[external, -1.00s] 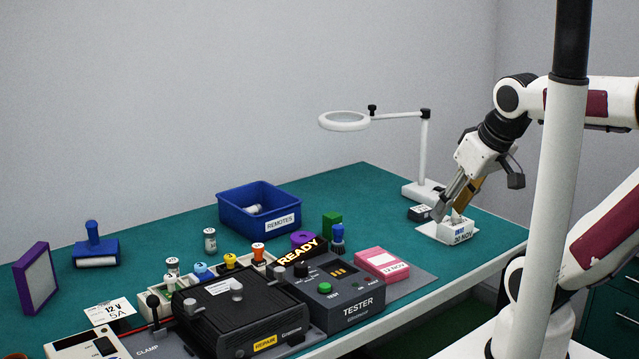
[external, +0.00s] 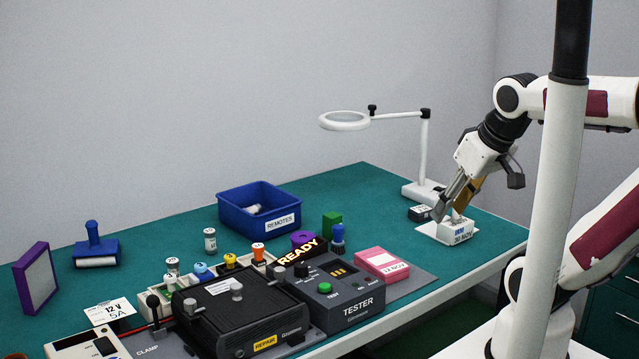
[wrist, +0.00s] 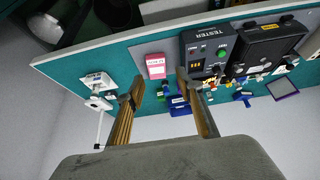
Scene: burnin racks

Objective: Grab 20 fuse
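My gripper (external: 445,211) hangs at the right end of the green bench, close to the small white box marked 30 NOV (external: 459,233). Touching or apart is unclear in the external view. The wrist view shows the two fingers of my gripper (wrist: 160,92) spread wide with nothing between them.
The tester (external: 345,307) and black repair unit (external: 240,312) fill the front. A pink box (external: 382,265) lies beside the tester. A blue bin marked REMOTES (external: 236,214) stands behind. The ring magnifier (external: 425,150) stands near my gripper. The right-centre bench is mostly clear.

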